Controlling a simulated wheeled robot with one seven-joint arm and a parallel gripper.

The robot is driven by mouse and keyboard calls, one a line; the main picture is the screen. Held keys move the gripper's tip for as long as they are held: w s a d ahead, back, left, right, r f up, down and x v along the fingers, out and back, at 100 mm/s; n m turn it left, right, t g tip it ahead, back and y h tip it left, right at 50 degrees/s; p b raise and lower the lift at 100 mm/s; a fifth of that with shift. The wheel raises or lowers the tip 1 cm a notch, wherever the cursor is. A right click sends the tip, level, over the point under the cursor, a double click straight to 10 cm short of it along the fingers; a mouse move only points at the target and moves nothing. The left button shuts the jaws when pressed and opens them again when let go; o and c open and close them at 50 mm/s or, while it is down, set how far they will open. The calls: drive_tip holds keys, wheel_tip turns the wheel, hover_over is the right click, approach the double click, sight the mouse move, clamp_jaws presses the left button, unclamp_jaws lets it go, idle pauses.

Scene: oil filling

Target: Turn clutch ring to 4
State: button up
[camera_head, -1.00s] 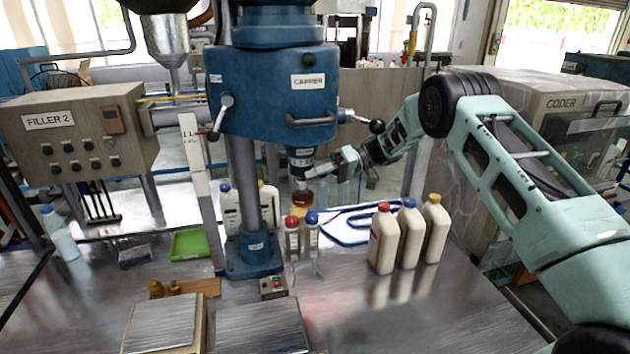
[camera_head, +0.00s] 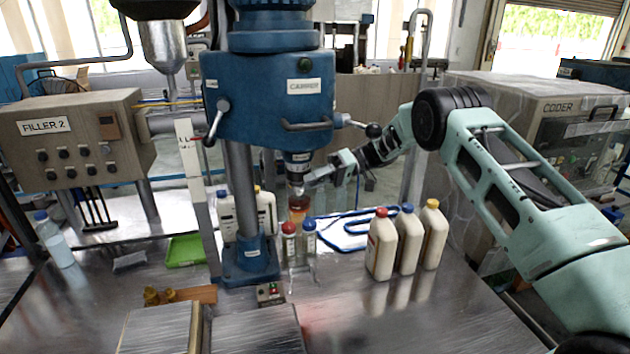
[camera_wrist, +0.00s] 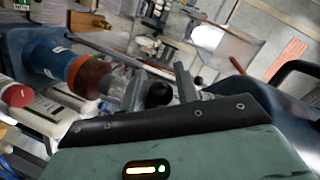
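The blue machine head labelled CARRIER (camera_head: 268,95) carries a downward spindle. A dark ring with white markings (camera_head: 298,157) sits on the spindle below the head and looks like the clutch ring; its numbers are too small to read. An orange-red part (camera_head: 299,203) shows at the spindle's lower end. My gripper (camera_head: 312,180) reaches in from the right, close beside the lower spindle; contact cannot be told. In the wrist view, my gripper's two fingers (camera_wrist: 160,88) stand apart, and a blue and red-brown cylinder (camera_wrist: 88,74) lies left of them. A dark round thing shows between the fingers.
Three capped bottles (camera_head: 406,240) stand right of the column, and two small bottles (camera_head: 298,242) stand below the spindle. A lever with a black knob (camera_head: 373,130) sticks out above my gripper. The front right bench is clear.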

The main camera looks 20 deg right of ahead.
drive_tip(key=shift+d, duration=0.1)
drive_tip(key=b+v, duration=0.6)
drive_tip(key=v, duration=1.1)
drive_tip(key=shift+r, duration=0.2)
drive_tip(key=shift+d, duration=0.1)
